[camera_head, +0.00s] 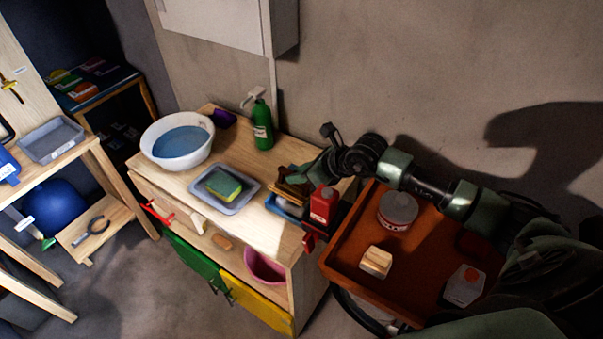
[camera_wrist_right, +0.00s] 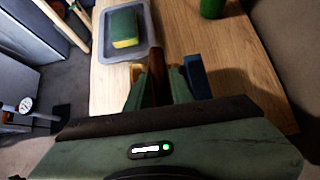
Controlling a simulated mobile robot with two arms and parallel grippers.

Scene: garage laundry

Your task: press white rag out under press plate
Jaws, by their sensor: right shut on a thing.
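My right gripper (camera_head: 300,178) is at the right end of the wooden bench. It is shut on a brown wooden piece (camera_head: 289,189), which looks like the press plate or its handle. In the right wrist view the brown piece (camera_wrist_right: 156,75) stands between the two green fingers. It is over a small blue tray (camera_head: 281,211), whose blue wall also shows in the wrist view (camera_wrist_right: 196,76). A pale patch in the tray may be the white rag, but the plate and gripper mostly hide it. My left gripper is out of view.
A grey tray (camera_head: 233,207) with a green-yellow sponge (camera_head: 222,184), a white basin (camera_head: 178,141) of water and a green bottle (camera_head: 262,124) share the bench. A red bottle (camera_head: 322,205) is close to my gripper. A brown tray (camera_head: 423,249) holds several items at right.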

